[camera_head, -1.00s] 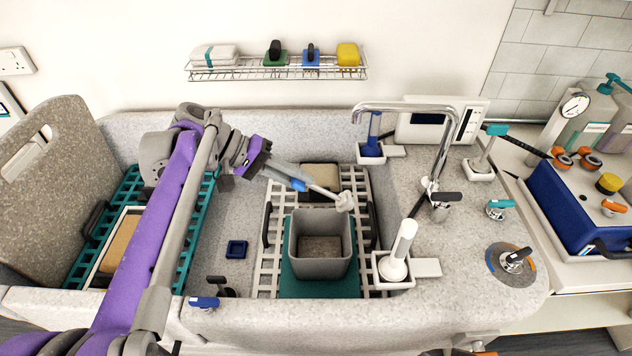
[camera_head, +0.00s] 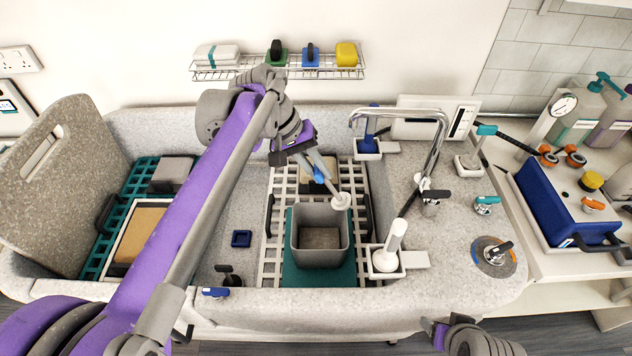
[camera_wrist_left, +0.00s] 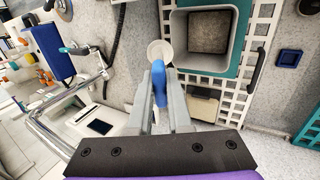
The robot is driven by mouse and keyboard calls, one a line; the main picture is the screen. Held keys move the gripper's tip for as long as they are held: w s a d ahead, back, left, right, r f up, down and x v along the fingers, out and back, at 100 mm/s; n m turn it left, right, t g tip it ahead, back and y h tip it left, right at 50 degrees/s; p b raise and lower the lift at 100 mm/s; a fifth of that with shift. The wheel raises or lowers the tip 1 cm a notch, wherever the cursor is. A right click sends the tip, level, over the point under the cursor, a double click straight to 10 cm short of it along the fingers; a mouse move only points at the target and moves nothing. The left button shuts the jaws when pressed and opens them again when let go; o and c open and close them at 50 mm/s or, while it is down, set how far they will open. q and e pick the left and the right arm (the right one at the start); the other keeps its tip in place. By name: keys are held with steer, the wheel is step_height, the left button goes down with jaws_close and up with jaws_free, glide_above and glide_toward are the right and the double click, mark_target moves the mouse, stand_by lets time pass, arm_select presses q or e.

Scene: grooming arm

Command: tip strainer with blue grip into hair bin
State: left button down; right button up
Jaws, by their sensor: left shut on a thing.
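My left gripper (camera_head: 318,172) is shut on the blue grip (camera_head: 320,175) of the strainer; the grip also shows between the fingers in the left wrist view (camera_wrist_left: 158,84). The strainer's pale round head (camera_head: 341,201) is at the back right rim of the hair bin in the head view. The head also shows in the left wrist view (camera_wrist_left: 160,50), beside the bin's near left corner. The hair bin (camera_head: 298,250) is a grey, open square box, upright, with a brownish floor. I cannot tell whether the head holds anything. Part of my right gripper (camera_head: 437,334) shows low right; its fingers are unclear.
The bin stands on a teal mat (camera_head: 291,277) over a white grid (camera_head: 275,255) in the tub. A tall tap (camera_head: 436,150) and a white-handled brush (camera_head: 393,242) in a holder stand to the right. A small blue square dish (camera_head: 241,239) lies left.

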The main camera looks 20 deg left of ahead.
arm_select(q)
steer(key=shift+w+d+r+y, duration=0.3)
steer(key=shift+d+r+y, duration=0.05)
steer(key=shift+d+y, duration=0.35)
steer(key=shift+a+f, duration=0.1)
arm_select(e)
steer(key=shift+w+r, duration=0.3)
steer(key=shift+r, duration=0.35)
arm_select(q)
steer(key=shift+s, duration=0.15)
arm_select(e)
steer(key=shift+s, duration=0.1)
arm_select(q)
steer(key=d+y, duration=0.1)
steer(key=w+d+g+y+p, duration=0.1)
steer(key=d+y, duration=0.1)
steer(key=shift+d, duration=0.1)
steer(key=shift+w+d+g+y+p, duration=0.2)
steer(key=shift+d+g+y+p, duration=0.1)
steer(key=shift+y, duration=0.2)
arm_select(e)
steer(key=shift+w+r, duration=0.4)
steer(key=shift+r, duration=0.35)
